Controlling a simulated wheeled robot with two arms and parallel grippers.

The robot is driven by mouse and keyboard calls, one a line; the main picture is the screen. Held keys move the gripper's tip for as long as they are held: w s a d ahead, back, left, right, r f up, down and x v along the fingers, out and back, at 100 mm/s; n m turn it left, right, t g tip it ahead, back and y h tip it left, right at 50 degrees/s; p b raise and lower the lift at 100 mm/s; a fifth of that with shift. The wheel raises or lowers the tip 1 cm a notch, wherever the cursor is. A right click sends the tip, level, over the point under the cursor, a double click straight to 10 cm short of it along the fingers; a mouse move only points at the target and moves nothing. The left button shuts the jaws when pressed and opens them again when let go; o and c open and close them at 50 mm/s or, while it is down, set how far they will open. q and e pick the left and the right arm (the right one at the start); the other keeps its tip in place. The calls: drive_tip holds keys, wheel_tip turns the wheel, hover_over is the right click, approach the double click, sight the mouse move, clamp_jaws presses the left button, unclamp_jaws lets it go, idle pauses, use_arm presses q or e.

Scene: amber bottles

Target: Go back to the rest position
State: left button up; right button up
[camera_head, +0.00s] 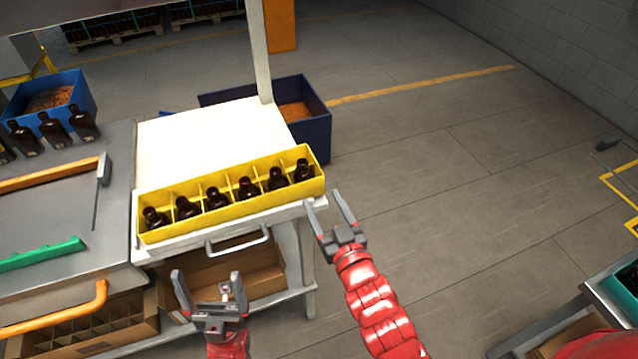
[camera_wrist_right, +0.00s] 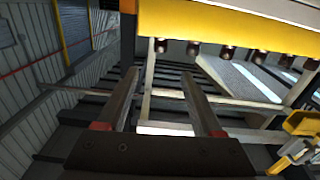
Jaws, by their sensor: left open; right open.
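My left gripper (camera_head: 209,292) is open and empty, in front of the white table's edge and below the yellow box in the head view. My right gripper (camera_head: 325,215) is open and empty, just off the right front corner of the white table (camera_head: 210,140). In the right wrist view its two fingers (camera_wrist_right: 160,90) stand apart with nothing between them. A yellow box (camera_head: 235,212) with compartments stands along the front of the white table. Several dark amber bottles (camera_head: 249,188) stand in it, one to a compartment. Neither gripper touches the box or bottles.
A grey metal counter (camera_head: 60,200) on the left bears more amber bottles (camera_head: 83,124). Blue bins (camera_head: 318,120) stand behind the table. Cardboard boxes (camera_head: 240,270) sit on the shelf below. The floor (camera_head: 450,200) to the right is clear up to another bench (camera_head: 610,285).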

drive_tip(key=shift+s+d, duration=0.1)
drive_tip(key=shift+s, duration=0.2)
drive_tip(key=shift+w, duration=0.1)
idle(0.4)
